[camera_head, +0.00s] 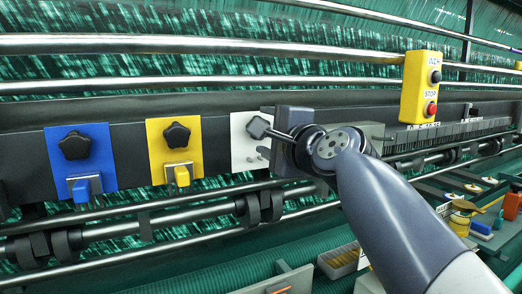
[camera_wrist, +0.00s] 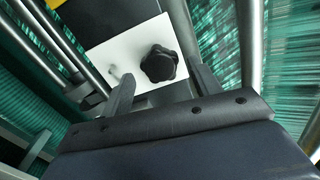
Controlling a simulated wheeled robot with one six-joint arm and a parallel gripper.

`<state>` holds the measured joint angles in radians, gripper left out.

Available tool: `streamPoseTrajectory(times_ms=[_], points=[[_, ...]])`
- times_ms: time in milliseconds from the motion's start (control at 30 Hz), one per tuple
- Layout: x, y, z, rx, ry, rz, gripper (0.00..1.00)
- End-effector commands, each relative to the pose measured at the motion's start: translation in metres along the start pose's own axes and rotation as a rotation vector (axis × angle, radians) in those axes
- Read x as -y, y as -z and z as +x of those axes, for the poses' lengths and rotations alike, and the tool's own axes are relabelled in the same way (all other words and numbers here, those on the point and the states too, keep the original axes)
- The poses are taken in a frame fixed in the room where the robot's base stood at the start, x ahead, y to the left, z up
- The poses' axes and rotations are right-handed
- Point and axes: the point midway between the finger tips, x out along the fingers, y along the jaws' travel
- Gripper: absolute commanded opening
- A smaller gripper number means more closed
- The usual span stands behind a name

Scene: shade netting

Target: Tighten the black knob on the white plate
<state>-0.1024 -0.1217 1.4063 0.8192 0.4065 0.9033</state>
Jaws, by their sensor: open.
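The white plate (camera_head: 237,147) is the right one of three coloured plates on the dark rail in the head view. In the wrist view the white plate (camera_wrist: 117,46) carries the black lobed knob (camera_wrist: 158,63) and a small pale pin beside it. My gripper (camera_wrist: 163,76) is open, with one finger on each side of the knob and a visible gap at the left finger. I cannot tell whether the fingertips reach the knob's depth.
A blue plate (camera_head: 96,145) and a yellow plate (camera_head: 157,158), each with a black knob, are to the left. A yellow INCH/STOP box (camera_head: 414,100) is at upper right. Metal bars run above and below the rail. Tools and a small tray (camera_head: 337,263) lie at lower right.

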Motion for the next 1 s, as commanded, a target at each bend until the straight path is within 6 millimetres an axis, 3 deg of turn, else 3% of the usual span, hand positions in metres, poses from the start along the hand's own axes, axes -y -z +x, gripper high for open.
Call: streamPoseTrajectory(times_ms=[33, 167, 533, 1000], points=[[-0.006, 0.001, 0.0, 0.001, 0.002, -0.081, 0.59], [-0.001, 0.0, 0.0, 0.0, 0.001, -0.189, 0.59], [0.001, 0.0, 0.003, 0.001, -0.001, -0.188, 0.59], [0.001, -0.001, 0.027, 0.001, 0.0, -0.186, 0.59]])
